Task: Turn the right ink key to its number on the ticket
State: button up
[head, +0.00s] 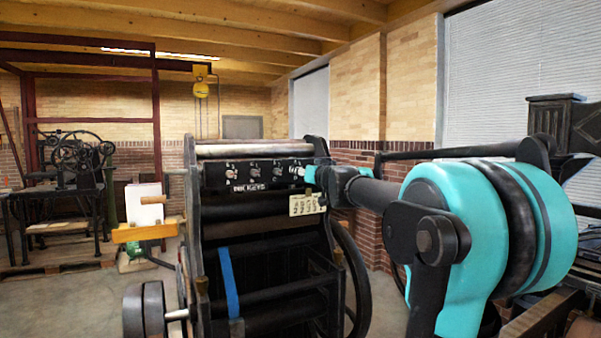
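A black panel (262,184) with a row of several small pale ink keys runs across the upper front of the hand press (262,250). A white label on its lower left reads INK KEYS. The rightmost ink key (297,170) is at the panel's right end. My gripper (309,174) reaches in from the right and is at or right beside this key; I cannot tell if it touches. Its fingers are too small and hidden to show open or shut. The cream ticket (307,204) hangs just below the panel's right end, with two rows of digits too small to read surely.
A blue strap (229,283) hangs down the press front. A wooden board (145,231) sticks out at its left. A large dark wheel (352,275) is at its right, below my arm.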

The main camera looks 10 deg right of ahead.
jog(key=shift+x, duration=0.85)
grip_shut()
